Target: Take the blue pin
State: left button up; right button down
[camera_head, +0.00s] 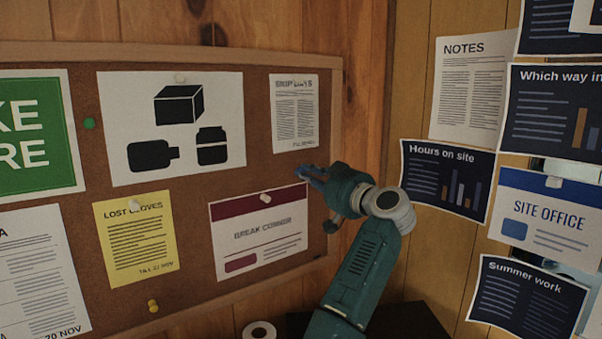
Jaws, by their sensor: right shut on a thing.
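My right gripper (312,174) is at the right side of the cork board (240,92), just above the top right corner of the "Break Corner" sheet (258,232). Its fingers are shut on the blue pin (309,171), of which only a small blue part shows at the fingertips. The fingers hide the rest of the pin, and I cannot tell whether its point is still in the board. My left gripper is not in view.
White pins hold several sheets, including a yellow notice (137,238). More sheets hang on the wall at right, close to my right arm. A white roll (259,331) is below.

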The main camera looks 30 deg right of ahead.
jog(key=shift+s+d+f+b, duration=0.15)
jog(key=shift+s+b, duration=0.6)
jog(key=shift+s, duration=1.5)
jog(key=shift+s+d+r+p, duration=0.15)
jog(key=shift+s+r, duration=0.35)
jog(key=shift+s, duration=0.35)
jog(key=shift+s+r+p, duration=0.15)
jog(key=shift+s+r, duration=0.3)
jog(key=shift+s, duration=0.35)
jog(key=shift+s+d+r+p, duration=0.15)
jog(key=shift+s+r, duration=0.35)
jog(key=shift+s, duration=0.35)
